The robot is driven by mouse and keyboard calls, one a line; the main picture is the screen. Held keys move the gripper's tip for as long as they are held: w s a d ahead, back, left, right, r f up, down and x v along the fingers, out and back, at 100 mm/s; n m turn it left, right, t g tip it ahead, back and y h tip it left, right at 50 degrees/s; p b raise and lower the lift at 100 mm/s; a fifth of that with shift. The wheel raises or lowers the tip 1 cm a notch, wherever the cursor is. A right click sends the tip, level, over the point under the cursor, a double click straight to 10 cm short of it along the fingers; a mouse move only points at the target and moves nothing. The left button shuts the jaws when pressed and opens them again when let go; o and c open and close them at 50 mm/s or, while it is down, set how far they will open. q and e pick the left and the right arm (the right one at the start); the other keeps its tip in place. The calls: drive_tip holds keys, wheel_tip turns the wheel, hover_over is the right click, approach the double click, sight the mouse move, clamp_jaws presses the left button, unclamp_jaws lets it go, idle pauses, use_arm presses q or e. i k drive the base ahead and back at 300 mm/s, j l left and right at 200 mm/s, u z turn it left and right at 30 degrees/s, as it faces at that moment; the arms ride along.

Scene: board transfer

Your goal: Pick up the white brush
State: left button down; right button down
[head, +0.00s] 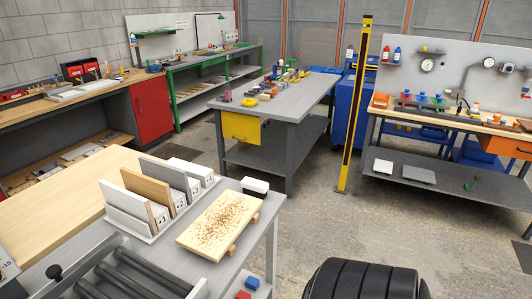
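A small block with a white top and a dark underside, which looks like the white brush (255,186), lies on the grey table just behind a light wooden board (205,238). The board is strewn with brown shavings or crumbs and rests on small wooden blocks. Nothing covers the brush from this view. Neither of my grippers shows in the head view.
A rack (128,219) holding several upright panels stands left of the board. Rollers (130,278) lie at the front left. Open floor (310,225) lies right of the table, before a yellow post (354,110).

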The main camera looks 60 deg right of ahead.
sight(252, 187)
drive_tip(key=z, duration=1.75)
drive_tip(key=i+l, duration=0.1)
